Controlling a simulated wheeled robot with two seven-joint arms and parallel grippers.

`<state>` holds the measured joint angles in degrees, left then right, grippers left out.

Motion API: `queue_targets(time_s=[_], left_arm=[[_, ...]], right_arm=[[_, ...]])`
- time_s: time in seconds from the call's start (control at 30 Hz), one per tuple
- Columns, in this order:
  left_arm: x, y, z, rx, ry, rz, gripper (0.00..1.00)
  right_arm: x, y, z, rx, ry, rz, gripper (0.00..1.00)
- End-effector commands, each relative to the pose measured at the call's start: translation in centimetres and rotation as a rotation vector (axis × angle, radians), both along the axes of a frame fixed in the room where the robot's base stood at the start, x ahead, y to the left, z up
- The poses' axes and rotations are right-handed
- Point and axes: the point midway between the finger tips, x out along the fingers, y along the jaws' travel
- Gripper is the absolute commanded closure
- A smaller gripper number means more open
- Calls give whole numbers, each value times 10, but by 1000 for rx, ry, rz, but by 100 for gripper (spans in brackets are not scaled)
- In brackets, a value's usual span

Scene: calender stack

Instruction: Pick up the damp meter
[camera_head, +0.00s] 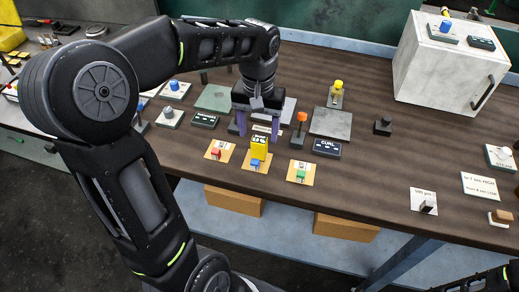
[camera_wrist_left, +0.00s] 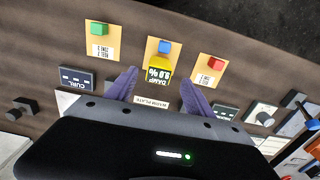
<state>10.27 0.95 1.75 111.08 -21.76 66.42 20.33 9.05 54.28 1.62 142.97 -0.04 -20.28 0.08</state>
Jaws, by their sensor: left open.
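The damp meter (camera_head: 260,146) is a small yellow block with a dark display. In the left wrist view the meter (camera_wrist_left: 158,72) shows a reading of about 8.0 % and lies between the tips of the purple fingers. My left gripper (camera_head: 258,133) points down just behind and above the meter, its fingers open with a gap between them. In the left wrist view my left gripper (camera_wrist_left: 158,80) shows no contact with the meter that I can make out. My right gripper does not show.
Tan cards with a red block (camera_head: 215,153) and a green block (camera_head: 300,174) flank the meter. A dark CURL box (camera_head: 327,149) and an orange-topped knob (camera_head: 301,118) stand to the right. A white cabinet (camera_head: 450,62) stands at the back right. The table's middle right is mostly clear.

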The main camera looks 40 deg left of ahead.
Motion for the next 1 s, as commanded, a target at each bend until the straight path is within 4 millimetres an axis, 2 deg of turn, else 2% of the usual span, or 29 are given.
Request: queue_targets(time_s=[0.13,0.53,0.8,1.0], left_arm=[[-1,0,-15,-1,3,0,38],[-1,0,-21,-1,3,0,38],[-1,-2,-59,-1,5,0,38],[0,-2,-68,0,1,0,38]], right_arm=[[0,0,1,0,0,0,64],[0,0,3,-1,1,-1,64],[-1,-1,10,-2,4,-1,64],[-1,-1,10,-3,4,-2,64]])
